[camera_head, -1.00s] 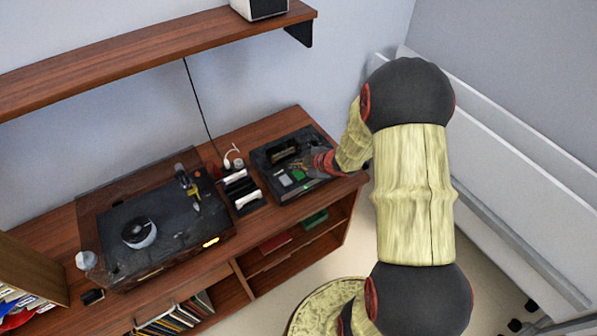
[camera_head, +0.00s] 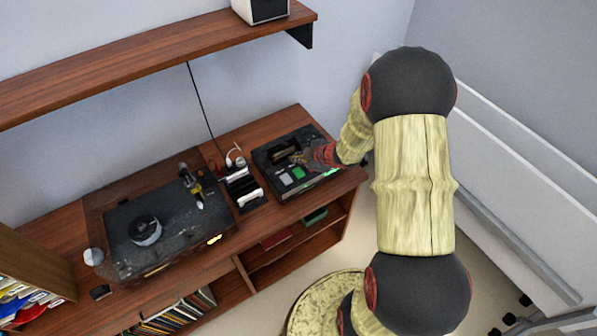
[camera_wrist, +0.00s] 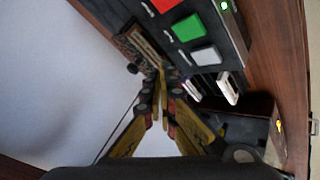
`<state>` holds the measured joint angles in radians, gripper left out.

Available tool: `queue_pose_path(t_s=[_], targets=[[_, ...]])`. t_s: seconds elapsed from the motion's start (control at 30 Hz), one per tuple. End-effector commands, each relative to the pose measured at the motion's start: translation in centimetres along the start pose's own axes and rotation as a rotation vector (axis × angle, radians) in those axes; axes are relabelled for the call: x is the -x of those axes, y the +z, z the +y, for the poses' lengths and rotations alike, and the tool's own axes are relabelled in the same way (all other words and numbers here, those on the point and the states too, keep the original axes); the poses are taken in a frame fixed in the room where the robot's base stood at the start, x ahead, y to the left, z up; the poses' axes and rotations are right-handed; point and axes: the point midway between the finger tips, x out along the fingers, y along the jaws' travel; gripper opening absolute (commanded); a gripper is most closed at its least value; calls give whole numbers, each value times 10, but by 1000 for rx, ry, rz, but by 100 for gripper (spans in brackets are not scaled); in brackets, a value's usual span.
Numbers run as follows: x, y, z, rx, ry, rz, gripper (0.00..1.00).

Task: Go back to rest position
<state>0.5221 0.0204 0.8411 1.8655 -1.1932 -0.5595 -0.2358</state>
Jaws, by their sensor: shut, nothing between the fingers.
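My gripper (camera_head: 299,158) is at the end of my arm, over the black device with coloured buttons (camera_head: 316,183) on the right end of the wooden cabinet. In the wrist view my gripper (camera_wrist: 160,80) shows its two yellow fingers closed together at the tips, with nothing held. The device also shows there (camera_wrist: 236,48), with a red, a green (camera_wrist: 188,28) and a white button (camera_wrist: 205,55). The fingertips are close to the device's slotted part; I cannot tell whether they touch it. Part of the device is hidden by my gripper.
A turntable (camera_head: 185,238) stands to the left on the cabinet (camera_head: 60,243). A small black holder with white items (camera_head: 243,188) sits between it and the device. A wall shelf (camera_head: 150,62) runs above. White panels (camera_head: 520,190) stand to the right of my arm.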

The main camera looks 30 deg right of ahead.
Motion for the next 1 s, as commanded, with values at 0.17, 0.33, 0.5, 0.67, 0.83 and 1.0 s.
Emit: queue_pose_path(t_s=[0.17,0.33,0.5,0.67,0.83,1.0], targets=[[0,0,0,0,0,0,0],[0,5,-1,-12,-5,-20,0],[9,60,-18,-150,-20,-226,0],[66,110,-24,-407,19,-524,0],[147,91,-37,-676,78,-734,0],[218,25,-76,-920,81,-792,0]])
